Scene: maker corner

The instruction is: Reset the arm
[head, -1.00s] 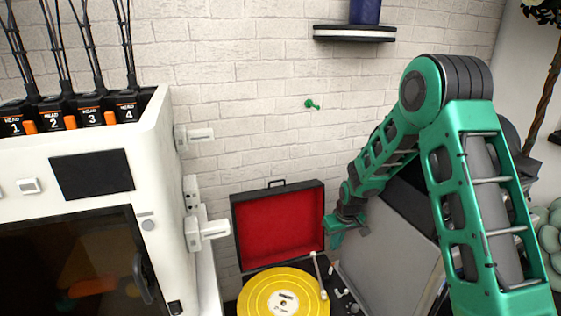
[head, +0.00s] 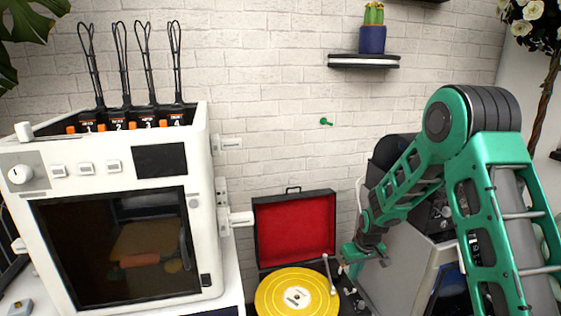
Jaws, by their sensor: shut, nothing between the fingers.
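My green arm reaches in from the right side of the head view. My gripper (head: 362,257) is at its lower end, just right of the open record player's red lid. It is shut with nothing held. It hangs in front of a grey machine, and I cannot tell whether it touches anything there.
A record player (head: 297,296) with a yellow record stands open below the gripper's left. A white 3D printer (head: 213,178) fills the left. A grey machine (head: 395,262) stands behind my arm. A wall shelf (head: 364,62) holds a potted cactus (head: 372,38).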

